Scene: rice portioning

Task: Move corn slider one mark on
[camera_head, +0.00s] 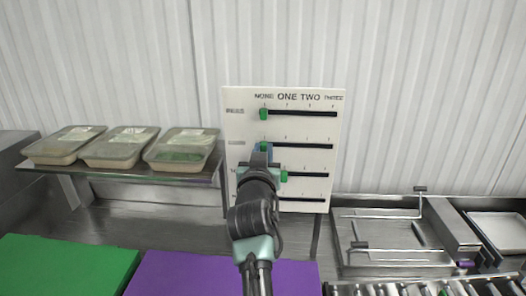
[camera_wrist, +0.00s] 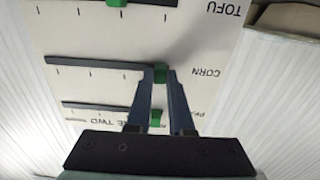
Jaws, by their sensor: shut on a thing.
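The white slider board (camera_head: 234,190) stands upright ahead, with black slots under the marks NONE, ONE, TWO, THREE. My gripper (camera_head: 262,154) reaches the second row. The wrist view labels this row CORN. In that view, my gripper's two fingers (camera_wrist: 161,80) are shut on the green corn slider (camera_wrist: 160,74). The corn slider stands at the NONE end of its slot, and its top shows in the head view (camera_head: 264,146). The peas slider (camera_head: 263,114) above is also at NONE. The tofu slider (camera_head: 284,177) below is at about ONE. My arm hides part of the lowest row.
Three lidded food trays (camera_head: 120,149) sit on a metal shelf to the left. A green block (camera_head: 65,266) and a purple block (camera_head: 190,275) lie in front. Metal equipment (camera_head: 385,238) with rods stands at right. The board's right side is clear.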

